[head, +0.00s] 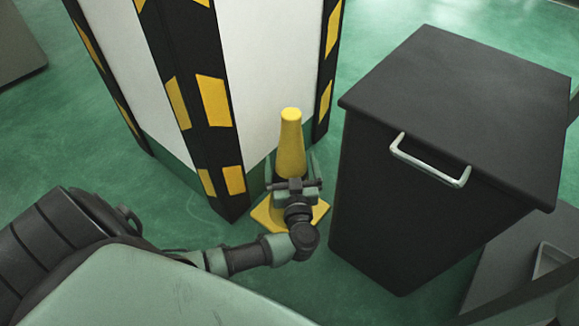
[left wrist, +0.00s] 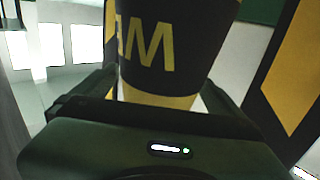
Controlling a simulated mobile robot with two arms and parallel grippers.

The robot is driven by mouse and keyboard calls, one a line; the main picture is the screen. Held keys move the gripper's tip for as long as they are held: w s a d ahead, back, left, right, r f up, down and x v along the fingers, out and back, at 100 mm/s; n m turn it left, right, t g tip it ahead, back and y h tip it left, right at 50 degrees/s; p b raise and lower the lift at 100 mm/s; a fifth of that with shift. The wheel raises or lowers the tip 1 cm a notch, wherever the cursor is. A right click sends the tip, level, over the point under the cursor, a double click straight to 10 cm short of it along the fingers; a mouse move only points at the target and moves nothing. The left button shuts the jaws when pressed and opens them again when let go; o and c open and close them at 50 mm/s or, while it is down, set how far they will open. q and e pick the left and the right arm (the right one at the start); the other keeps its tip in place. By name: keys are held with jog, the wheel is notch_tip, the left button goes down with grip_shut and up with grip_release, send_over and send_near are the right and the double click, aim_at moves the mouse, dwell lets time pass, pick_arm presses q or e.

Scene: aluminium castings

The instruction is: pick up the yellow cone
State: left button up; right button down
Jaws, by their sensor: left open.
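The yellow cone (head: 291,143) stands upright on the green floor, its square yellow base (head: 318,212) partly hidden behind my left gripper. My left gripper (head: 290,163) is open, with one finger on each side of the cone's lower body. In the left wrist view the cone's dark band with yellow lettering (left wrist: 165,45) fills the space between the fingers (left wrist: 158,88). I cannot tell whether either finger touches the cone. My right gripper is not in view.
A white pillar (head: 262,75) with black and yellow corner guards stands close behind and left of the cone. A dark lidded bin (head: 400,210) with a metal handle (head: 430,165) stands close on the right. Open green floor (head: 60,130) lies at the left.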

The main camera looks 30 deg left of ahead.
pick_arm(q)
jog(key=shift+r, duration=0.1)
jog(key=c, duration=1.8)
jog(key=shift+r, duration=0.1)
jog(key=shift+c, duration=1.3)
jog(key=shift+r, duration=0.15)
